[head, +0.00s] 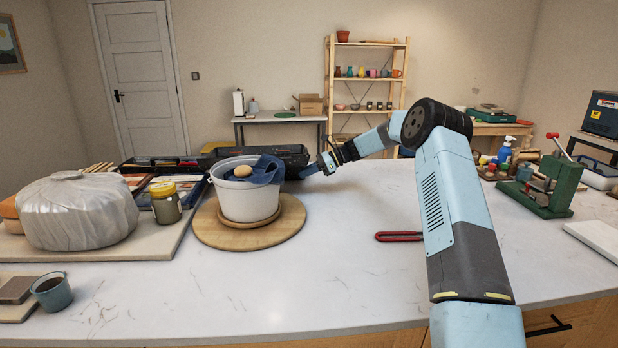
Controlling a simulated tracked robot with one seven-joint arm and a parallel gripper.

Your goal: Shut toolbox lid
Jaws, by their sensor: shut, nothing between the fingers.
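The black toolbox (290,155) is at the far side of the counter, behind a white bucket. The bucket hides much of its front, and I cannot tell the lid from the body or how far the lid is open. My gripper (312,170) is at the right end of the toolbox, reaching in from the right. It is shut and holds nothing. It looks close to the toolbox's right end, but I cannot tell whether it touches.
The white bucket (240,200), with a blue cloth (264,170) over its rim, stands on a round wooden board (210,232). A wrapped clay lump (75,212) and a jar (165,203) are left. A red-handled tool (398,237) lies below my arm. The front middle counter is clear.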

